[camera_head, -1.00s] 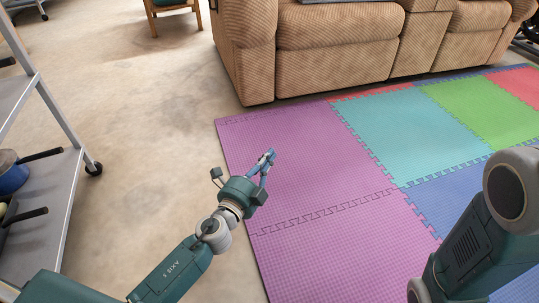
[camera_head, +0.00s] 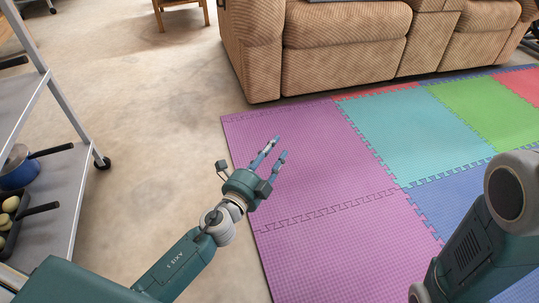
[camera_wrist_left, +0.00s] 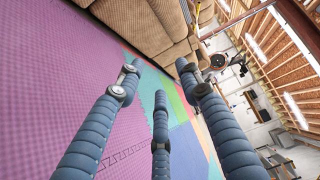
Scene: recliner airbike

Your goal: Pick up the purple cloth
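I see no purple cloth in either view. The purple surface here is foam floor mat (camera_head: 330,240) with interlocking edges. My left gripper (camera_head: 281,146) is open and empty above the purple mat, near its left edge. Its fingers point away from me toward the recliner. In the left wrist view its three fingers (camera_wrist_left: 160,85) are spread apart with nothing between them. My right arm shows at the right edge of the head view, but its gripper is out of view.
A tan corduroy recliner sofa (camera_head: 345,50) stands behind the mats. A grey metal shelf cart (camera_head: 60,195) on wheels stands at the left, with a blue pot (camera_head: 18,172) on it. Teal mat (camera_head: 415,130) lies right of the purple. Bare floor (camera_head: 160,130) between cart and mats is clear.

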